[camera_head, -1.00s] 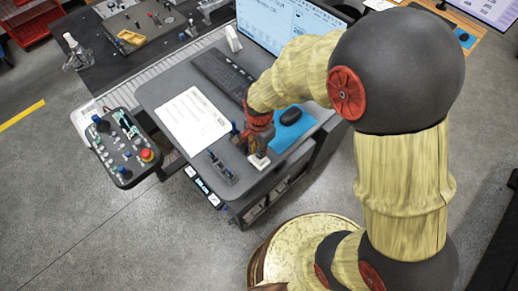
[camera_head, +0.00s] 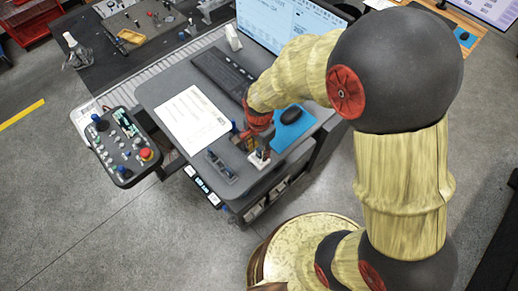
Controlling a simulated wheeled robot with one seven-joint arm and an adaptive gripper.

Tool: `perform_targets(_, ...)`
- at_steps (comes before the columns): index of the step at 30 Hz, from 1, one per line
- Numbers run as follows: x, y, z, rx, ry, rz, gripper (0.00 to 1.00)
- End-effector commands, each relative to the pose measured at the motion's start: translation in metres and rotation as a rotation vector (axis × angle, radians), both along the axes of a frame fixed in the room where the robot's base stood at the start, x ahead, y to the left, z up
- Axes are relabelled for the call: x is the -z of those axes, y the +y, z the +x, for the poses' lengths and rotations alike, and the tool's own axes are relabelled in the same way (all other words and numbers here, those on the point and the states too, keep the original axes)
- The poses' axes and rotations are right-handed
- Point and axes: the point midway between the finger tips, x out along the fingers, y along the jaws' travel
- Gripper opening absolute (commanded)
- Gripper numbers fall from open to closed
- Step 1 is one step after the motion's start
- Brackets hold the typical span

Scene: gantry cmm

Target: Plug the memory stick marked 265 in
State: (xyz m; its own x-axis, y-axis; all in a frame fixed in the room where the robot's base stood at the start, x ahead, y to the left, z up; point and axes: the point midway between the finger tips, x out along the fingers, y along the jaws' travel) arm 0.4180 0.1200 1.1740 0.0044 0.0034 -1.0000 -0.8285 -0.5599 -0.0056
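My gripper (camera_head: 258,146) is at the front part of the grey desk, seen from above and behind. It is just above a small white block (camera_head: 259,161), which has a small dark part on top. I cannot tell whether the fingers touch it. The fingers are small and dark, and their opening is unclear. A dark holder with blue-tinted slots (camera_head: 221,168) lies to the left of the white block. No marking 265 is legible, and I cannot make out which piece is the memory stick.
A printed sheet (camera_head: 193,119), a black keyboard (camera_head: 222,76) and a mouse (camera_head: 291,113) on a blue mat (camera_head: 293,130) lie around my gripper. A monitor (camera_head: 286,25) stands behind. A control box (camera_head: 123,146) with a red button juts out at the left.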

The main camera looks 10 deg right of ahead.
Motion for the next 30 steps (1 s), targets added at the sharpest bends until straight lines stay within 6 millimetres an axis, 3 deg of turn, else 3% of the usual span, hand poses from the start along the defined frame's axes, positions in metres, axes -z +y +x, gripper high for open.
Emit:
perform_targets(10, -0.01, 0.0, 0.001, 0.0, -0.003, 0.001, 0.37)
perform_targets(24, -0.096, 0.0, 0.001, 0.0, -0.003, 0.001, 0.37)
perform_targets(30, -0.116, 0.0, 0.0, 0.0, -0.001, 0.001, 0.37)
